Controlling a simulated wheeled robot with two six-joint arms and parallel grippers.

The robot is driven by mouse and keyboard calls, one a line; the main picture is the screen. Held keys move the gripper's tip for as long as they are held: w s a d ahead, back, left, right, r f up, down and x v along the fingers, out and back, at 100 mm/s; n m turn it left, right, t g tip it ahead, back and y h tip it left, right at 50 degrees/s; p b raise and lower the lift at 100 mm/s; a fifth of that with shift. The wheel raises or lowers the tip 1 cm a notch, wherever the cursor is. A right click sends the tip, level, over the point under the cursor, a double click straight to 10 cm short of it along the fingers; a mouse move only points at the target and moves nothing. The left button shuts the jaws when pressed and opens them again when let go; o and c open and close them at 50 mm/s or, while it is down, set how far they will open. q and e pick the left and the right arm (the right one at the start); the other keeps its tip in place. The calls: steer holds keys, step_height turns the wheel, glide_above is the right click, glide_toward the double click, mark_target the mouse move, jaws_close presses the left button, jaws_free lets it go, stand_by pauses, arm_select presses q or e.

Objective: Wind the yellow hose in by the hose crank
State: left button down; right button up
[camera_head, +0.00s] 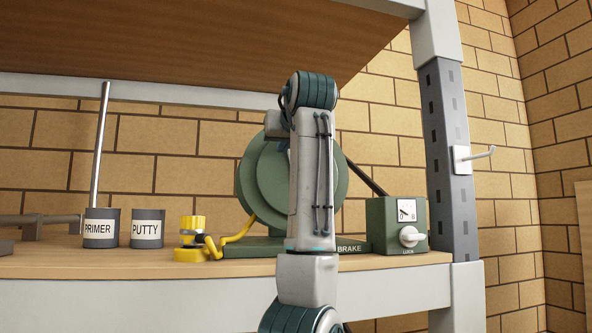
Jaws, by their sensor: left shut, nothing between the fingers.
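A green hose reel (259,182) stands on the shelf, its middle covered by my left arm. The yellow hose (236,233) comes out at the reel's lower left and runs to a yellow fitting (191,226) on the shelf. The hose crank does not show; my arm may hide it. My left gripper (279,126) is in front of the reel's upper part, mostly hidden behind my own arm. It is shut and empty. I cannot tell whether it touches the reel. My right gripper is not in view.
A green box (394,225) with a dial and a white knob marked LOCK stands right of the reel. Cans marked PRIMER (101,229) and PUTTY (147,229) stand left. An upper shelf (190,40) overhangs; a grey post (448,150) with a hook is at right.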

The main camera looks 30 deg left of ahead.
arm_select(q)
steer(key=shift+s+a+f+b, duration=0.15)
steer(key=shift+s+f+b, duration=0.15)
steer(key=shift+f+b, duration=0.2)
steer(key=shift+s+a+b, duration=0.2)
steer(key=shift+s+b, duration=0.1)
steer(key=shift+s+d+f+b, duration=0.15)
steer(key=shift+s+d+b, duration=0.2)
steer(key=shift+s+d, duration=0.1)
steer(key=f+b+v, duration=0.1)
steer(key=b+v, duration=0.1)
steer(key=v, duration=0.5)
steer(key=shift+s+d, duration=0.2)
steer(key=shift+d, duration=0.2)
steer(key=shift+a+f, duration=0.1)
steer(key=shift+f, duration=0.1)
